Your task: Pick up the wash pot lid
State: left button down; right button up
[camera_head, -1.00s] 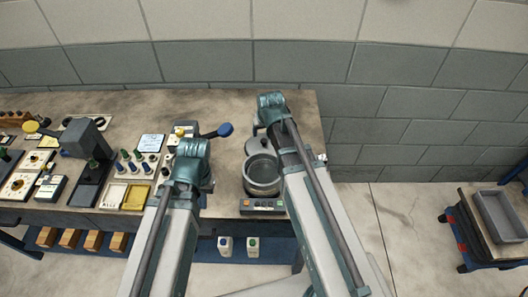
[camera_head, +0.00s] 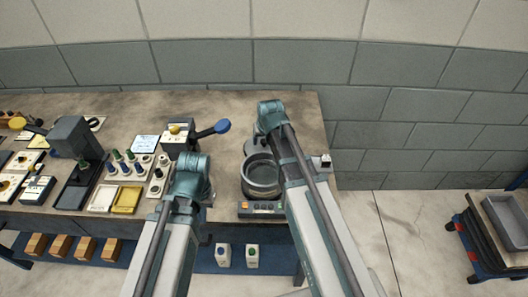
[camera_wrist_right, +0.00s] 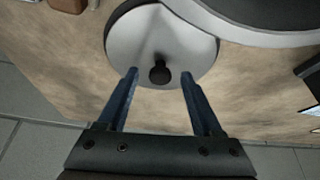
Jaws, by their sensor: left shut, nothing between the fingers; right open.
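The wash pot lid (camera_wrist_right: 125,38) is a round grey disc with a black knob (camera_wrist_right: 160,72), lying flat on the worktop in the right wrist view. My right gripper (camera_wrist_right: 159,76) is open, its two blue fingers pointing at the lid with the knob between the tips in the picture. I cannot tell whether the fingertips reach down to knob height. In the head view the lid (camera_head: 254,148) shows just behind the grey wash pot (camera_head: 262,186), partly covered by my right arm. The right fingers are hidden there. My left arm shows in the head view, but its gripper does not.
The pot stands on a base with buttons (camera_head: 259,208) near the worktop's front edge. Left of it are a blue-handled device (camera_head: 180,140), several small bottles, a yellow tray (camera_head: 127,200) and a dark press (camera_head: 76,145). The worktop's back strip (camera_head: 240,105) is clear.

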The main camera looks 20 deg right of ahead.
grip_shut()
dwell(0.3)
jog(key=shift+r, duration=0.1)
